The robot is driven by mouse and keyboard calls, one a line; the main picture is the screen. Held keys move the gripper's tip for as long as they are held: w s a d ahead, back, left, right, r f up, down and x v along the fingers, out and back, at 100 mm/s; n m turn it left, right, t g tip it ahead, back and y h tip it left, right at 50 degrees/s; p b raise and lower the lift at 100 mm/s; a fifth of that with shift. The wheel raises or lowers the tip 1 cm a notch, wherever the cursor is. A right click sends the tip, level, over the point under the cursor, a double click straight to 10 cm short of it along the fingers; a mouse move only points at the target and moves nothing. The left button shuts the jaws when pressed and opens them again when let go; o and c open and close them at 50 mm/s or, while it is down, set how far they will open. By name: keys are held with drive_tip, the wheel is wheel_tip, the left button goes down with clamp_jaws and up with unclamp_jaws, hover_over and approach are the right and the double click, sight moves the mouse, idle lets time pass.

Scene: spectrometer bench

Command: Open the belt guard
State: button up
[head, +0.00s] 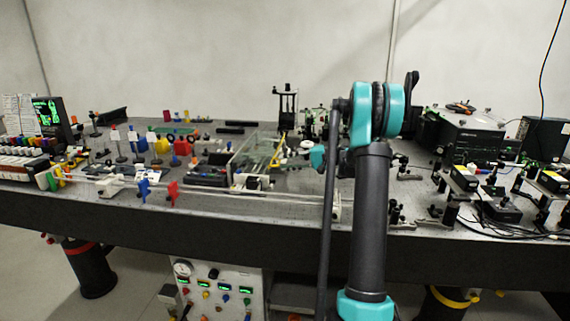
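A clear, box-like cover (250,151) stands in the middle of the bench in the head view, just left of my arm. It may be the belt guard, but I cannot tell for sure. Its panel looks tilted, and a yellow strip (278,149) runs along its right side. My arm rises in front of the bench, right of the cover, and hides part of the bench behind it. I cannot make out my gripper's fingers. No contact between my arm and the cover shows.
The dark bench (225,224) is crowded. Coloured blocks and posts (150,146) stand on the left, with a monitor (46,112) behind. Black instruments (470,135) and cables fill the right. A white control panel (214,290) with knobs stands below the bench.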

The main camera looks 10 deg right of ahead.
drive_tip(key=shift+w+a+f, duration=0.1)
drive_tip(key=shift+w+a, duration=0.05)
drive_tip(key=shift+a, duration=0.3)
clamp_jaws()
